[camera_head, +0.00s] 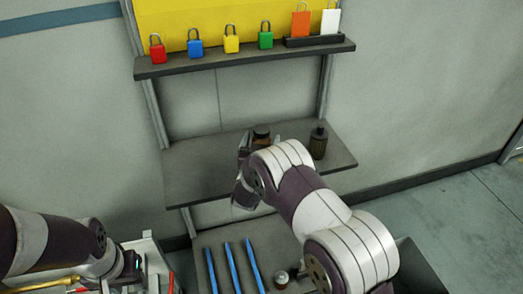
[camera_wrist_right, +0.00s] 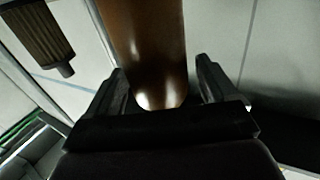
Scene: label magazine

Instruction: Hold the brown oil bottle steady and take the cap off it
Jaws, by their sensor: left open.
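A brown bottle (camera_head: 262,141) with a dark top stands on the middle shelf, partly hidden by my right arm. In the right wrist view, a smooth brown bottle (camera_wrist_right: 145,50) lies between the two fingers of my right gripper (camera_wrist_right: 162,85). A narrow gap seems to show beside the right-hand finger; firm contact cannot be made out. In the head view my right gripper (camera_head: 243,180) is at the shelf's front, its fingers mostly hidden. My left gripper (camera_head: 122,282) is open, low at the left beside a white tray, its fingertips cut off by the frame.
Several coloured padlocks (camera_head: 195,47) stand on the upper shelf. Below are blue bars (camera_head: 232,268) and a small jar (camera_head: 281,279). The white tray (camera_head: 150,252) holds tools. The shelf's left part is clear.

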